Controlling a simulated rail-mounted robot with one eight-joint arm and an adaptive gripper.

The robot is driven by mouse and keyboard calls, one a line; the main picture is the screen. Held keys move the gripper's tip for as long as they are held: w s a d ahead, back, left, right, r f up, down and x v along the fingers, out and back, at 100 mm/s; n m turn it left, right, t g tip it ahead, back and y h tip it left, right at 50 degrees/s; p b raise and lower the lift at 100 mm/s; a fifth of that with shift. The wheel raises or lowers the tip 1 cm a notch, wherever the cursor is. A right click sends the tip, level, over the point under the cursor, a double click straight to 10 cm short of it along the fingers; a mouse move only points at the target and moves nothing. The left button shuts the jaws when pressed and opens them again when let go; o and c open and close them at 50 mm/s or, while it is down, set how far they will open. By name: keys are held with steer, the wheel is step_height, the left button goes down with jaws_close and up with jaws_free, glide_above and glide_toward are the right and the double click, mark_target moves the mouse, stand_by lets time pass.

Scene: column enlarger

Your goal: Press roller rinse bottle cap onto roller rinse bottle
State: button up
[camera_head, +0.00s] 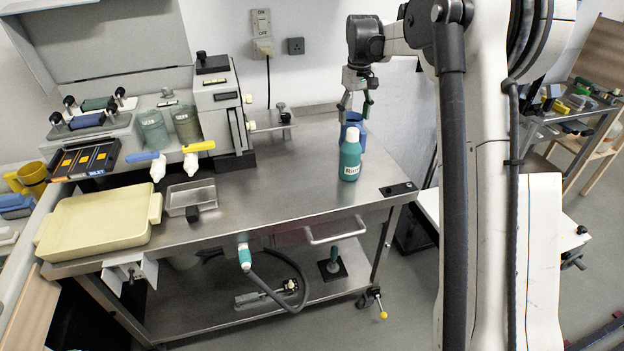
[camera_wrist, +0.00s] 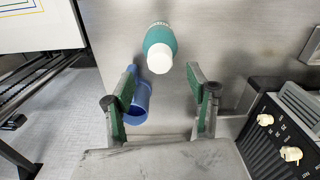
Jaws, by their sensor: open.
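The roller rinse bottle (camera_head: 350,161) is teal with a white label and stands upright on the steel table's right part. Its white cap (camera_head: 352,135) sits on top of the bottle; I cannot tell how tightly it is seated. In the wrist view the bottle (camera_wrist: 159,38) shows from above, with the cap (camera_wrist: 159,60) nearest the camera, between the lines of the two fingers. My gripper (camera_head: 355,106) is open and empty, pointing down above and behind the bottle.
A blue jug (camera_head: 357,127) stands just behind the bottle, close to the left finger in the wrist view (camera_wrist: 138,103). A clear tray (camera_head: 191,196), a cream tray (camera_head: 97,221) and a processing machine (camera_head: 222,108) are on the left. The table (camera_head: 290,180) is bare left of the bottle.

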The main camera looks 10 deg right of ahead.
steer(key=shift+r+p, duration=0.5)
steer(key=shift+r, duration=0.65)
step_height(320, 180, up, 12)
steer(key=s+a+r+t+b, duration=0.25)
steer(key=s+a, duration=0.25)
steer(key=s, duration=0.6)
steer(key=s+a+f+t+b, duration=0.1)
steer(key=s+f, duration=0.4)
steer(key=s, duration=0.5)
steer(key=s+a+f+m+t, duration=0.1)
steer(key=s+a+f, duration=0.3)
steer(key=s, duration=0.6)
steer(key=s+a+f+m+t+b, duration=0.1)
steer(key=s+a+f+t, duration=0.1)
steer(key=s+f, duration=0.5)
steer(key=s+a, duration=0.1)
steer(key=s, duration=0.2)
steer(key=shift+s+f+t+b, duration=0.3)
steer(key=shift+s+t, duration=0.05)
steer(key=shift+s, duration=0.05)
